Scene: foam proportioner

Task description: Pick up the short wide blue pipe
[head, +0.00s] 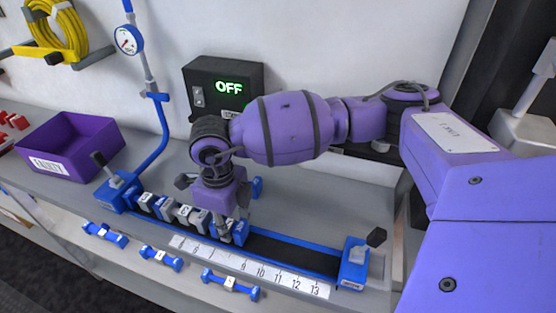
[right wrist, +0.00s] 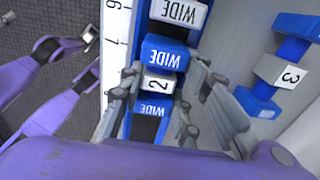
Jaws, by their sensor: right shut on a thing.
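The short wide blue pipe has a white band marked 2 (right wrist: 158,84) between two blue ends marked WIDE. In the right wrist view it sits between the two grey fingers of my right gripper (right wrist: 160,100), which is shut on it. In the head view my right gripper (head: 234,230) points down over the middle of the blue-edged rail, and a blue end of the pipe (head: 241,231) shows beside its fingers. The pipe lines up with the rail; I cannot tell whether it touches it. My left gripper is not in view.
Blue clamps (head: 354,262) close both ends. Several blue pipes (head: 230,284) lie in front. Another blue pipe, marked 3 (right wrist: 281,72), is close behind. A purple FAULTY bin (head: 72,146) stands left.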

